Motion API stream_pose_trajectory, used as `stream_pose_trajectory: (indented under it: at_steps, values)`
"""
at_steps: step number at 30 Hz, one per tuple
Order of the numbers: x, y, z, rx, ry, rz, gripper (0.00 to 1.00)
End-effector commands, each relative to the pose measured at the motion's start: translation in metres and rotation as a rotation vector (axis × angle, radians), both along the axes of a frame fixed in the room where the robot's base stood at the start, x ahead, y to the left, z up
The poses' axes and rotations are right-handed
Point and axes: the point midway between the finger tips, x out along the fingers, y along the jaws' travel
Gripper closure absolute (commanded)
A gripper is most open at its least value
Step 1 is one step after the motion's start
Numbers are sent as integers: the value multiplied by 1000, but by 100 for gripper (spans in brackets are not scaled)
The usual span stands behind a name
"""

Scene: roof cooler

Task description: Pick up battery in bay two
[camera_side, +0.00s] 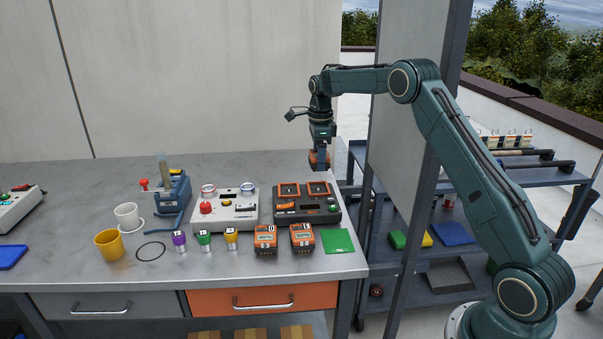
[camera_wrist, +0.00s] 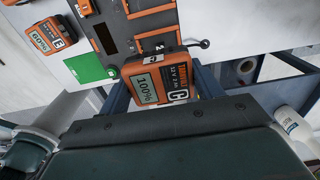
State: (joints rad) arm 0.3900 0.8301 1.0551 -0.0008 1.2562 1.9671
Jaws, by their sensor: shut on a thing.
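My gripper (camera_side: 319,164) is shut on an orange and black battery (camera_wrist: 160,78), held up above the back right of the bench. In the wrist view the battery carries a letter C and its display reads 100%. The black charger (camera_side: 307,214) with orange-framed bays stands below and to the left of the gripper in the side view. It also shows in the wrist view (camera_wrist: 118,38), apart from the held battery. Two more orange batteries, one (camera_side: 265,238) and another (camera_side: 302,238), stand on the bench before the charger.
A green card (camera_side: 338,241) lies at the bench's right front. A grey device (camera_side: 224,209) with a red button stands left of the charger. Several small coloured items and a yellow mug (camera_side: 109,244) are further left. A post (camera_side: 405,170) and cart (camera_side: 450,260) stand right.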

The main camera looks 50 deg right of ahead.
Motion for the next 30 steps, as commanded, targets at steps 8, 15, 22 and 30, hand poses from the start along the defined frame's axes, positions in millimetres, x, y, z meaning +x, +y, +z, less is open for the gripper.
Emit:
stream_pose_trajectory:
  at_steps: [8,15,22,30]
  values:
    - [1,0,67,-3,-7,0,69]
    - [1,0,102,-2,-4,0,69]
    - [0,0,118,-1,-2,0,69]
    - [0,0,123,-1,-2,0,69]
